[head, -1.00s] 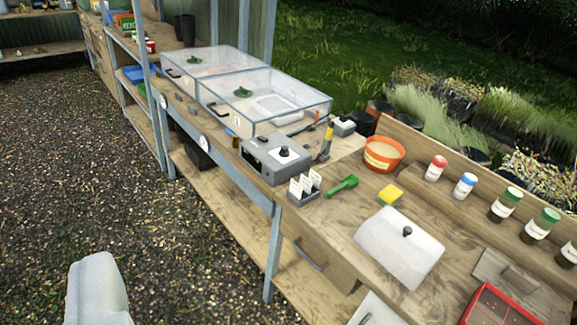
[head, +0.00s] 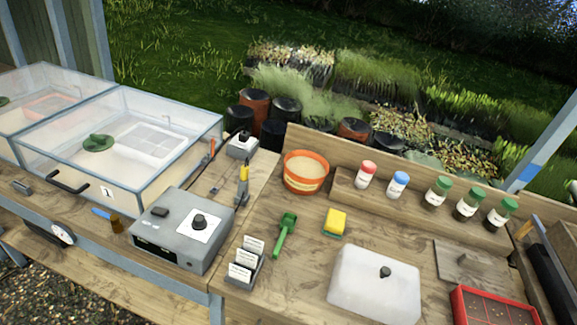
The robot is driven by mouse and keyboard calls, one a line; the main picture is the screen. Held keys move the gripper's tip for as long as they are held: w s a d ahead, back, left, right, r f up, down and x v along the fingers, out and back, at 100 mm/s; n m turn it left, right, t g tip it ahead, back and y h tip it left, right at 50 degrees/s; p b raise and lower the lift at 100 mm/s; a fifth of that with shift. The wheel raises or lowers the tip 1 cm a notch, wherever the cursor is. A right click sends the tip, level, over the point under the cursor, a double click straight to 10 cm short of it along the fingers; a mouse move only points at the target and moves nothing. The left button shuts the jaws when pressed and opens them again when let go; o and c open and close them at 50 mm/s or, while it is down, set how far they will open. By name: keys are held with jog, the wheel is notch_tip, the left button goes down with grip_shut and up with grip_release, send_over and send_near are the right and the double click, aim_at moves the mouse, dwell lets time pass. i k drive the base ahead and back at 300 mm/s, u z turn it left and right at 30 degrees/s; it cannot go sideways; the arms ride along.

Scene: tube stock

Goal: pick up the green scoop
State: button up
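The green scoop (head: 285,232) lies on the wooden bench top near the middle of the head view. Its wide end points away toward the orange pot and its handle points toward the front. It lies between the label holder and the yellow sponge, apart from both. Nothing covers it. My gripper is not in view.
Around the scoop are an orange pot (head: 306,172), a yellow sponge (head: 335,222), a label holder (head: 244,265) and a grey box with a knob (head: 184,231). A translucent lid (head: 375,283) lies in front. Lidded jars (head: 438,192) stand on a raised ledge. Clear propagator boxes (head: 121,150) stand left.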

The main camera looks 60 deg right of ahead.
aim_at(287, 222)
jog(key=z, duration=0.45)
jog(key=i, duration=1.1)
jog(key=z, duration=0.65)
